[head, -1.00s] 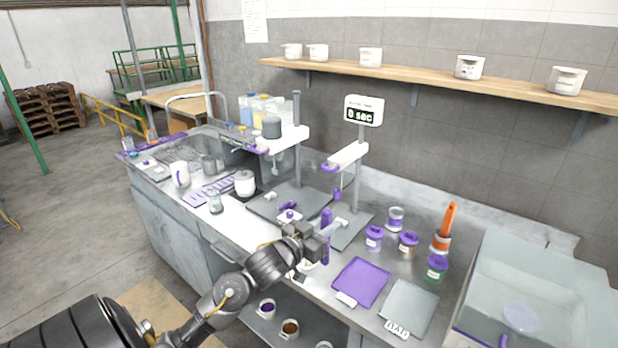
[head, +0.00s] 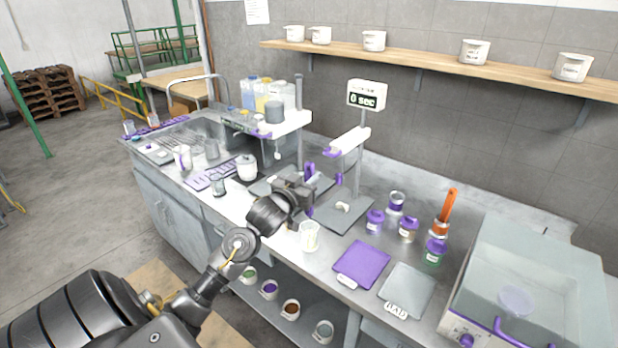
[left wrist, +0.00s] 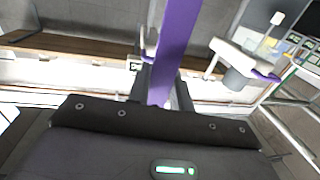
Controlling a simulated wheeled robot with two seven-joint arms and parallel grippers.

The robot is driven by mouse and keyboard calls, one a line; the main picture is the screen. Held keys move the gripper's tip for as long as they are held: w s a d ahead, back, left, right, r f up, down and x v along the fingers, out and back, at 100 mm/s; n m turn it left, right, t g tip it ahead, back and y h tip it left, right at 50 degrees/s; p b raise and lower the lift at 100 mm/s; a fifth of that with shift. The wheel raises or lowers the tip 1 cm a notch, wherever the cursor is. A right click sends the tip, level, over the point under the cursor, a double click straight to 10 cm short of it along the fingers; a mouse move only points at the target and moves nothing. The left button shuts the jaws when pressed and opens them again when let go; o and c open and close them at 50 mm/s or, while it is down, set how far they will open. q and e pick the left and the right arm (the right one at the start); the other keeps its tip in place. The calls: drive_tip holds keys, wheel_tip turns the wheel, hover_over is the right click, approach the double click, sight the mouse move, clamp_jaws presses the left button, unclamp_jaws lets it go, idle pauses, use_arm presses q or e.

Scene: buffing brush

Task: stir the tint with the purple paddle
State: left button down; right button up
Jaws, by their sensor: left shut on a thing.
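My left gripper (head: 303,196) is shut on the purple paddle (head: 309,173) and holds it above the steel bench. The paddle stands roughly upright, its upper part above the jaws; a little purple shows below them. In the left wrist view the paddle (left wrist: 176,42) runs up between the fingers. My right gripper is not in view.
A purple mat (head: 362,263) and a grey mat (head: 407,287) lie right of the beaker. Purple-lidded jars (head: 375,222) and an orange-handled tool (head: 447,208) stand behind. A stand with a display (head: 367,95) rises at the back. A clear tank (head: 530,275) fills the right end.

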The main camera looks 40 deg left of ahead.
sight(310, 216)
use_arm(q)
drive_tip(key=shift+f+b, duration=3.95)
drive_tip(key=shift+f, duration=1.85)
